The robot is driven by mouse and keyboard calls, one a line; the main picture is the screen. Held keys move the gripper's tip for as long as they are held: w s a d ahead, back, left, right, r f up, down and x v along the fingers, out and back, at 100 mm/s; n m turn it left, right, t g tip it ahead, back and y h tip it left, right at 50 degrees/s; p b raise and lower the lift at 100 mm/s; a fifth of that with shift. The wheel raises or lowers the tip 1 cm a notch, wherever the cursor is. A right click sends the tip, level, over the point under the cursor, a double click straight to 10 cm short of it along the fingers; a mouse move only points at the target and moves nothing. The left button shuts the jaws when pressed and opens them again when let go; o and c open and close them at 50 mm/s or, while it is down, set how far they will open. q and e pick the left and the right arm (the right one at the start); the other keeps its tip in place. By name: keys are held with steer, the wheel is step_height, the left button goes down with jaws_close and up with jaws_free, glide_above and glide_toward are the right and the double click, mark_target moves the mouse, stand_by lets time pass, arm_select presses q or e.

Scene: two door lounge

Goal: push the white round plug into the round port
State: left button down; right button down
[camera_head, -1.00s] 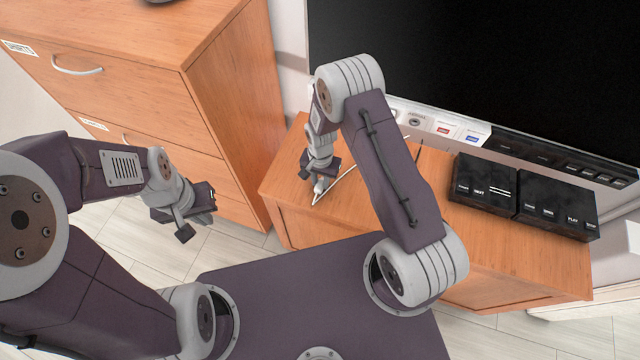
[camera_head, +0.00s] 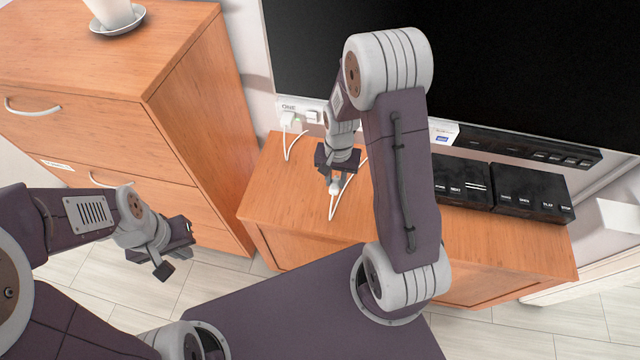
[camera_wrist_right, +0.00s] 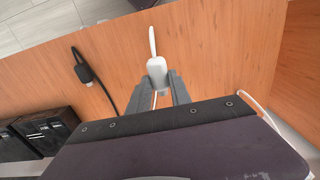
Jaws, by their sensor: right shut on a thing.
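The white plug (camera_wrist_right: 157,68) is between the fingertips of my right gripper (camera_wrist_right: 163,86) in the right wrist view, with its white cable leading away. In the head view my right gripper (camera_head: 335,176) is shut on this plug (camera_head: 334,188) and points down above the wooden cabinet top. Its face is too small to tell its shape. The connector panel (camera_head: 300,112) runs along the screen's lower edge. The round port cannot be seen; my right arm covers the panel's middle. My left gripper (camera_head: 175,250) is open and empty, left of the cabinet.
A low wooden cabinet (camera_head: 262,200) stands under the black screen (camera_head: 490,60). Black boxes (camera_head: 530,192) sit on its right. A white plug (camera_head: 288,119) with a cable sits at the panel's left. A black plug (camera_wrist_right: 84,72) lies on the wood. A drawer unit (camera_head: 100,60) stands left.

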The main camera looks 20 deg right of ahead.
steer(key=shift+s+d+r, duration=0.15)
steer(key=shift+d+r, duration=0.05)
steer(key=shift+d, duration=0.1)
steer(key=shift+s, duration=0.1)
steer(key=w+d+r+p, duration=0.2)
steer(key=d, duration=0.6)
steer(key=w+d+r+p, duration=0.1)
steer(key=d+p, duration=0.2)
steer(key=d, duration=0.4)
steer(key=shift+w+d+r, duration=0.35)
steer(key=shift+w, duration=0.1)
